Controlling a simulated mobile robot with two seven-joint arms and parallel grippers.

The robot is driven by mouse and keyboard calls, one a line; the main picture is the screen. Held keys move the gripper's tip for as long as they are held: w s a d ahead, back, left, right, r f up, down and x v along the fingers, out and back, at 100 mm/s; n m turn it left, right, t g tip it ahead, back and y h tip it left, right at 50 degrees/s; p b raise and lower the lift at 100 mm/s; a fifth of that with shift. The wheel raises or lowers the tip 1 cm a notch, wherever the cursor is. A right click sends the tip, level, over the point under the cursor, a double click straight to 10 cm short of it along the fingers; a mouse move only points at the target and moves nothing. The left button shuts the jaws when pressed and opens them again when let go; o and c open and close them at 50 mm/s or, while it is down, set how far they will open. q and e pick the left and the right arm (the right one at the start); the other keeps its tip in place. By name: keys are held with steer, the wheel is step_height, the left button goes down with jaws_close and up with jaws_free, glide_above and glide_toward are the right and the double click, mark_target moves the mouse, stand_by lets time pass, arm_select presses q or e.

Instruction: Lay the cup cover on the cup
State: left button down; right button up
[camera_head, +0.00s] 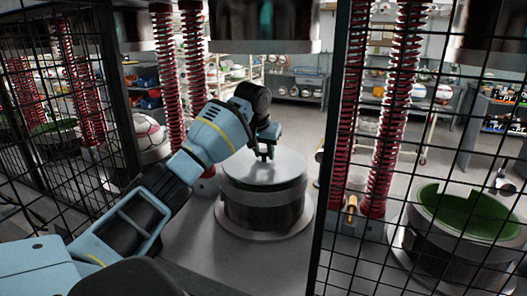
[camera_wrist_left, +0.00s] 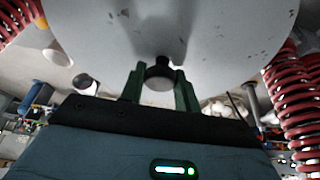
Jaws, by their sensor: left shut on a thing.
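The cup cover (camera_head: 262,168) is a round grey metal disc with a small knob in its middle. It is over the cup (camera_head: 263,212), a dark metallic cylinder on a wide round base, and looks roughly centred and level. I cannot tell whether its rim rests on the cup or hangs just above it. My left gripper (camera_head: 265,153) is shut on the knob from above. In the left wrist view the dark knob (camera_wrist_left: 159,74) sits between the two green fingers, and the scuffed cover (camera_wrist_left: 215,30) fills the top. The cup's inside is hidden. My right gripper is not in view.
A press head (camera_head: 265,46) hangs above the cup, between red springs (camera_head: 193,70) and (camera_head: 388,120). Black mesh fences (camera_head: 335,150) stand on both sides. An open cup with green lining (camera_head: 465,212) is at the right.

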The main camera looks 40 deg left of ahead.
arm_select(q)
steer(key=shift+f, duration=0.9)
stand_by(0.9)
steer(key=c, duration=1)
jaws_free()
steer(key=shift+c, duration=0.2)
steer(key=shift+o, duration=0.5)
steer(key=shift+f, duration=0.15)
steer(key=shift+v, duration=4)
